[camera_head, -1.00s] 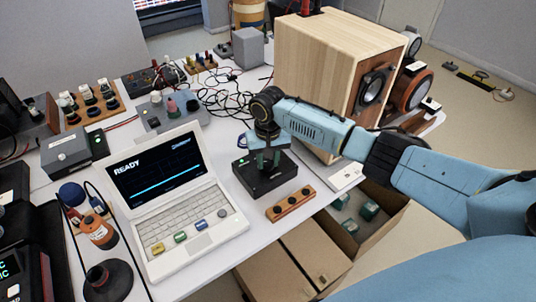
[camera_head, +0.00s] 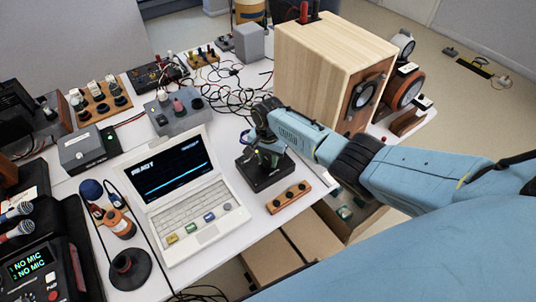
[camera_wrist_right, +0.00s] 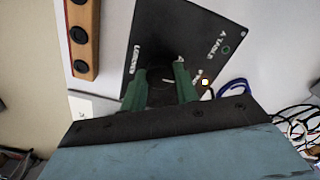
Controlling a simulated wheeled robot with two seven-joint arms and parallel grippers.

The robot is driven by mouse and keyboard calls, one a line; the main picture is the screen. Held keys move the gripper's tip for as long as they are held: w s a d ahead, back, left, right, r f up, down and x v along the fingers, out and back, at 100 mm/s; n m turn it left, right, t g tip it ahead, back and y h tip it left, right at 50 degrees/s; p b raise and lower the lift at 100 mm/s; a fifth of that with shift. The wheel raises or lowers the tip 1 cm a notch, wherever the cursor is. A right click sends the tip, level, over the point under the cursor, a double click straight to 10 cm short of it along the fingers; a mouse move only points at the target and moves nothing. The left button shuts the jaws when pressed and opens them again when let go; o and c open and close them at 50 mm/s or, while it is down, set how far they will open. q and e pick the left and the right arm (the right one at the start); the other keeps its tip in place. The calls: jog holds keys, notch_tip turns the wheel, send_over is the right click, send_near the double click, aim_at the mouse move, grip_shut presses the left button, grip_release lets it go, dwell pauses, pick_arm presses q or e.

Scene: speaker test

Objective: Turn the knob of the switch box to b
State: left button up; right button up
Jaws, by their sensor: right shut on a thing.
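The switch box is a flat black box (camera_head: 262,181) on the white table, right of the laptop. My right gripper (camera_head: 264,156) comes down on it from above, with green fingers. In the right wrist view the box's top (camera_wrist_right: 175,30) fills the middle, with white lettering including "A TABLE". The fingers (camera_wrist_right: 160,83) are shut on a dark round knob (camera_wrist_right: 162,92), which they and the palm partly hide. A pale light (camera_wrist_right: 205,82) glows beside a partly hidden label; a green ring (camera_wrist_right: 226,50) sits near "A TABLE". The knob's pointer cannot be made out. My left gripper is not in view.
A wooden strip with black holes (camera_head: 289,197) lies just in front of the box. The open laptop (camera_head: 185,195) stands left. A large wooden speaker (camera_head: 320,70) stands behind, right. Loose black cables (camera_head: 222,97) lie behind the box. Cardboard boxes (camera_head: 285,250) stand below the table edge.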

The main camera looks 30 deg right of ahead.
aim_at(268, 160)
dwell(0.5)
jog(key=o, duration=1)
notch_tip(268, 160, up, 13)
jog(key=p, duration=0.3)
jog(key=shift+r+p, duration=0.2)
jog(key=shift+p, duration=0.1)
